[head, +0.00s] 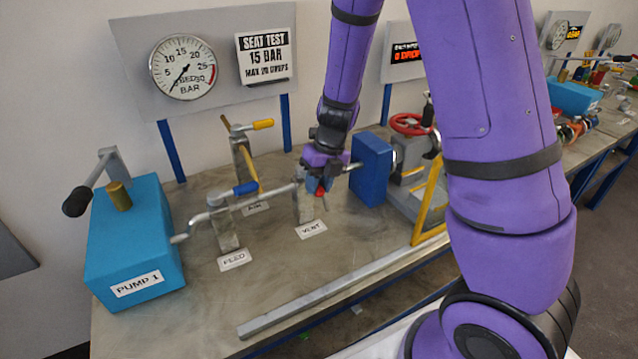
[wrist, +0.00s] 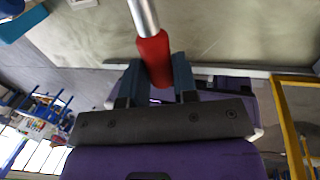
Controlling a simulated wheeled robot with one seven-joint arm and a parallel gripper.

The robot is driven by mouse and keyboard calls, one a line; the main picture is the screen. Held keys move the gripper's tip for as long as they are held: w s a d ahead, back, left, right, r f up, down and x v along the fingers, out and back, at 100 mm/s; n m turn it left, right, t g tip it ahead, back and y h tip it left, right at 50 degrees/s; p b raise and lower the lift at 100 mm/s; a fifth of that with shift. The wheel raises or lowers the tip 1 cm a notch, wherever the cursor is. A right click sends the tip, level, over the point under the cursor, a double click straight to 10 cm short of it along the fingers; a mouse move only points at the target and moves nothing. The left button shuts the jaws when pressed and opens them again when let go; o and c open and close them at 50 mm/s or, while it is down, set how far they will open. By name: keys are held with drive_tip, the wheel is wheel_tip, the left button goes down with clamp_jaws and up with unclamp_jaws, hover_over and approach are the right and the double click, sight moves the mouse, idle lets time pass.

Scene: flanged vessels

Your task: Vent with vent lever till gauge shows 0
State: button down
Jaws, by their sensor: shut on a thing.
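The vent lever's red handle (wrist: 154,58) on a silver rod sits between the two fingers of my gripper (wrist: 157,84) in the wrist view. In the head view my gripper (head: 319,183) is shut on it at the vent post (head: 304,206), behind the VENT label (head: 311,229). Only a little red shows there; my fingers hide most of the lever. The round gauge (head: 183,67) hangs on the grey back panel. Its needle points to the lower left, at or close to the low end of the scale; the exact reading is too small to tell.
A teal pump box (head: 130,245) with a black-handled crank stands at the left. The blue feed lever (head: 245,188) and yellow air lever (head: 262,125) are left of my gripper. A blue block (head: 371,170) is close on its right. A metal bar (head: 335,290) runs along the front edge.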

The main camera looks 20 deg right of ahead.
drive_tip(key=c, duration=0.9)
unclamp_jaws()
drive_tip(key=shift+r, duration=0.1)
drive_tip(key=v, duration=1)
drive_tip(key=shift+r, duration=0.3)
